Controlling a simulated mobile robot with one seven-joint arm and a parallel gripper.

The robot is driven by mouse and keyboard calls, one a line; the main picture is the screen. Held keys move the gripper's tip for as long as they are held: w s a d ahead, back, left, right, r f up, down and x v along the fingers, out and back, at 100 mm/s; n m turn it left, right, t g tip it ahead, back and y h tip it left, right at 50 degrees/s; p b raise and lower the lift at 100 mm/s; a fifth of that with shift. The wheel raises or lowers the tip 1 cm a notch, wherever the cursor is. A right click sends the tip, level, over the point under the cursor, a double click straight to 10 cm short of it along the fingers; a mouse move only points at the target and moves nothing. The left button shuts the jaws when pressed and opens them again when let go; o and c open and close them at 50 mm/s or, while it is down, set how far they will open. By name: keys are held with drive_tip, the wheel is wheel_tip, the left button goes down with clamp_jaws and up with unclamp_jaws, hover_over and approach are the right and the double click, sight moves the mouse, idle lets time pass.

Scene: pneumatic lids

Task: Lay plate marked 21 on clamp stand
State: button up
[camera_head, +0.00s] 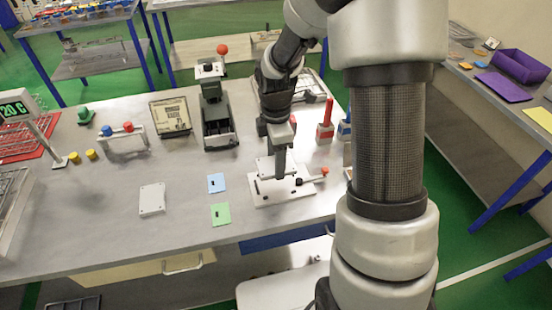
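My gripper (279,172) points down over the white clamp stand (265,200), a flat base with dark knobs and an orange-tipped lever on its right. A small pale plate-like piece (264,166) shows right at the fingers, above the base. I cannot tell whether the fingers grip it or whether it belongs to the stand. A blue plate (216,182) and a green plate (220,214) lie flat to the left, each with a small dark mark. A larger pale grey plate (152,199) lies further left. No number 21 can be read on any of them.
Behind stand a grey press (214,110) with a red ball, a framed sign (170,117) and a red-handled tool (326,125). A rack with red and blue knobs (123,138) and a display (18,108) are at left.

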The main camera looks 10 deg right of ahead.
sight(276, 184)
drive_tip(key=shift+f+b, duration=2.1)
drive_tip(key=shift+f, duration=1.1)
drive_tip(key=shift+f, duration=0.3)
drive_tip(key=o, duration=1.3)
drive_tip(key=shift+r, duration=0.1)
drive_tip(key=shift+r+p, duration=2.95)
drive_tip(key=shift+r, duration=0.5)
